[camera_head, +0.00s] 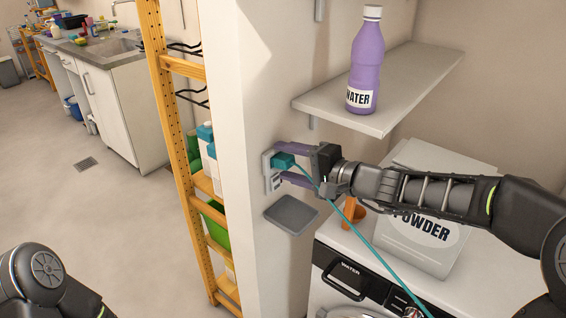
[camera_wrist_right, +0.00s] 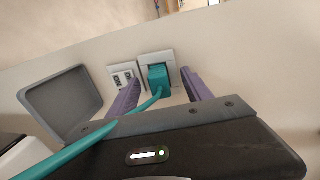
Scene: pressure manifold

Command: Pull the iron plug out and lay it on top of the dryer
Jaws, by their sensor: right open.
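The teal iron plug (camera_head: 283,161) sits in a wall socket on the white wall's end, with its teal cable (camera_head: 375,255) running down to the right. The dryer appears to be the white machine (camera_head: 335,238) at the lower right, partly hidden by my right arm. My left arm shows at the lower left; its gripper is out of view.
A POWDER box (camera_head: 405,245) and an orange cup (camera_head: 354,211) stand on the machine. A grey flap (camera_head: 291,214) juts from the wall below the sockets. A shelf (camera_head: 385,95) with a purple bottle (camera_head: 366,65) is above my right arm. An orange rack (camera_head: 172,120) stands left.

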